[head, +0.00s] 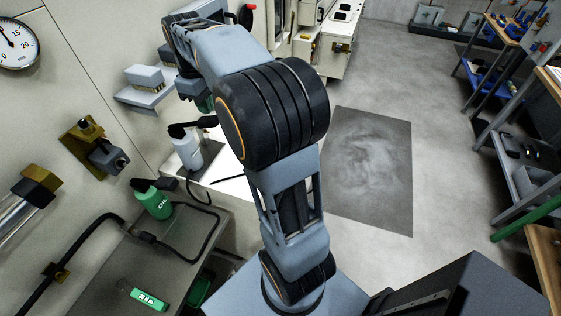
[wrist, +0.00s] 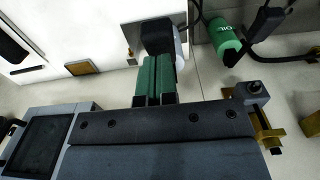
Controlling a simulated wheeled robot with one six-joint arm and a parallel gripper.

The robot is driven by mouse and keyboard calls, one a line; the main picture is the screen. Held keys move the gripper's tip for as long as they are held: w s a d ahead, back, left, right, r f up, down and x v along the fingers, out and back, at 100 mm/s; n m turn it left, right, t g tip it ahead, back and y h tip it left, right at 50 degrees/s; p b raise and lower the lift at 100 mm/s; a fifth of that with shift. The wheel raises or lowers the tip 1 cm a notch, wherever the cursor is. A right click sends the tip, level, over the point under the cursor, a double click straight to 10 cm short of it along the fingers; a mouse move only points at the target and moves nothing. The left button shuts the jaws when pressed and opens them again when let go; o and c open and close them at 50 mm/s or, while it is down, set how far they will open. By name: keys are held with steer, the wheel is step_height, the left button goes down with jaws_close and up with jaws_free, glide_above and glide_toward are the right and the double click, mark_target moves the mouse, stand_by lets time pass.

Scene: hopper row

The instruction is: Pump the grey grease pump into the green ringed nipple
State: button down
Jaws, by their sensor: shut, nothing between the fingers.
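The grey grease pump (head: 187,152), a pale grey bottle with a black head, stands upright on a dark pad left of my arm. In the wrist view the pump (wrist: 180,45) shows just beyond my fingertips; I cannot tell whether they touch it. My gripper (wrist: 157,62) has green fingers pressed together with nothing between them. In the head view my gripper (head: 204,104) is partly hidden behind my arm, above the pump. I cannot make out a green ringed nipple in either view.
A green oil bottle (head: 155,202) and a hose stand on the grey bench (head: 190,240), with a green labelled object (head: 143,298) near its front. Brass fittings (head: 90,143) jut from the wall, below a gauge (head: 17,43).

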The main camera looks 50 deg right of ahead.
steer(key=shift+r, duration=0.1)
step_height(320, 180, up, 7)
steer(key=p, duration=0.6)
stand_by(0.7)
steer(key=f+m, duration=0.3)
steer(key=shift+s+a+f+t, duration=0.15)
steer(key=shift+s+f+t, duration=0.15)
steer(key=shift+s, duration=0.05)
steer(key=s+a+f+m+t+b, duration=0.1)
steer(key=s+a+f+t, duration=0.1)
steer(key=s+a, duration=0.2)
steer(key=s+a+f+m+t+b, duration=0.1)
steer(key=s+a, duration=0.4)
steer(key=s, duration=0.6)
step_height(320, 180, down, 2)
steer(key=shift+s+a+t+b, duration=0.2)
steer(key=shift+s+t+b, duration=0.15)
steer(key=shift+t, duration=0.25)
